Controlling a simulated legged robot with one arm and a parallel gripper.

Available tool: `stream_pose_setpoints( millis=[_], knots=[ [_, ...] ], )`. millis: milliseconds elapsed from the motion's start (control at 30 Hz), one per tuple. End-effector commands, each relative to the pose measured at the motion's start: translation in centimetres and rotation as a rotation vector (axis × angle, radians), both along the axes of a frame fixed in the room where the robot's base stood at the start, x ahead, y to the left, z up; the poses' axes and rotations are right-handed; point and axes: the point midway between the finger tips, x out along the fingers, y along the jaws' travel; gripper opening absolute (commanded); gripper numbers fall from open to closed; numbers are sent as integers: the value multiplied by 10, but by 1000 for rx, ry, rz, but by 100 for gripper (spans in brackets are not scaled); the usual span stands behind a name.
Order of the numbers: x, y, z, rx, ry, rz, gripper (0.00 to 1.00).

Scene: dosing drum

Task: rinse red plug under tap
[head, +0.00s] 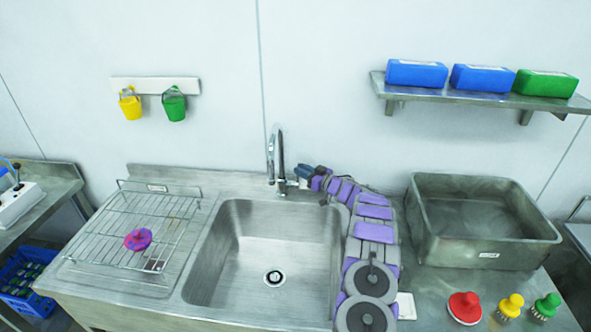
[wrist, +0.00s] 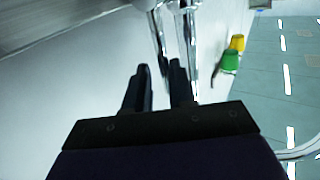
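The red plug (head: 465,307) stands on the counter at the lower right, away from my gripper. The chrome tap (head: 277,152) rises behind the sink (head: 262,285), its spout over the basin; no water stream can be made out. My gripper (head: 303,172) is just right of the tap's base, at the far end of my arm. In the wrist view my gripper's two dark fingers (wrist: 162,72) stand apart with nothing visible held between them. The chrome tap (wrist: 188,55) is just beyond the fingertips; whether they touch it I cannot tell.
A yellow plug (head: 510,306) and a green plug (head: 546,306) stand beside the red one. A purple plug (head: 138,239) lies on the wire rack (head: 100,262). A deep metal tub (head: 485,250) stands right of my arm. A shelf (head: 470,94) hangs above. The sink is empty.

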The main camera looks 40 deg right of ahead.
Motion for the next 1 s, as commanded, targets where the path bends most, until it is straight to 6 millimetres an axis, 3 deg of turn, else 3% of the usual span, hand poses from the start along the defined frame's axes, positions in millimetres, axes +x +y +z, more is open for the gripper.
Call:
stream_pose_setpoints(
  millis=[300, 767, 1000],
  knots=[
    [33, 5, 1, -3, -2, 3, 23],
    [39, 4, 1, 1, -1, 0, 23],
    [39, 4, 2, 0, -2, 0, 1]
  ],
)
